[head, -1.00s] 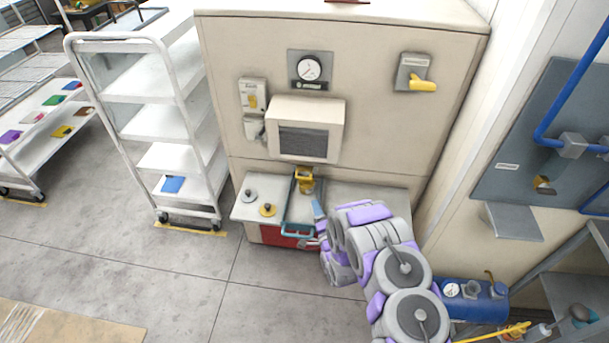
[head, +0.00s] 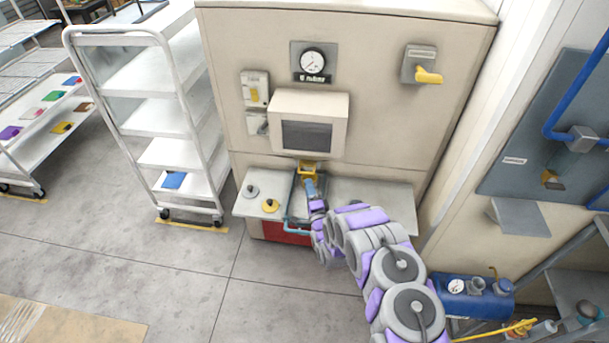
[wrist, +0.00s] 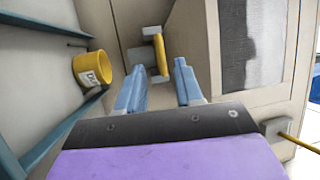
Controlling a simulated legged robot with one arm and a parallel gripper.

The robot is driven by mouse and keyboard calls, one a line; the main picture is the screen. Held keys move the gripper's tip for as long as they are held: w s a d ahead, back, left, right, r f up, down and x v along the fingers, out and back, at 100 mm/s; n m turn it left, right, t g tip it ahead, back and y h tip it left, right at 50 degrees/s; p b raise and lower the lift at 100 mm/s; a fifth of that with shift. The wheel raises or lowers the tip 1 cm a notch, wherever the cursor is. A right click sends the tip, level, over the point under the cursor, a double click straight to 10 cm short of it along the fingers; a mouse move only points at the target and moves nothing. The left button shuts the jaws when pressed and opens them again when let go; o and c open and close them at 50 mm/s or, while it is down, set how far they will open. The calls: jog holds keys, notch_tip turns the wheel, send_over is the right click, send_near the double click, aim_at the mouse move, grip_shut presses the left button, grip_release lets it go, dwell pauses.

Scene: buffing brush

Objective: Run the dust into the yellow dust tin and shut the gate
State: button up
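The yellow dust tin (wrist: 92,68), with a partly readable white label, is at the left in the wrist view. In the head view I cannot make it out behind my gripper. A yellow handle (wrist: 160,55) on a pale mount projects from the cabinet face. In the head view, a yellow fitting (head: 308,166) shows just below the hooded window. My gripper (wrist: 159,66) is open, its blue fingers spread on both sides of the yellow handle, with gaps visible. In the head view it is in front of the yellow fitting (head: 310,185). The tin's contents are hidden.
The hooded window (head: 308,135) juts out above the fitting. A teal frame (wrist: 62,130) runs beside the tin. Two knobbed discs (head: 270,205) sit on the bench ledge (head: 380,195). A white rack (head: 150,120) stands left; a blue tank (head: 470,298) is lower right.

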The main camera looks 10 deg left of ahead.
aim_at(305, 173)
jog(key=shift+b+x, duration=0.5)
jog(key=shift+x, duration=3.15)
jog(key=shift+d, duration=0.15)
jog(key=shift+c, duration=0.2)
grip_shut()
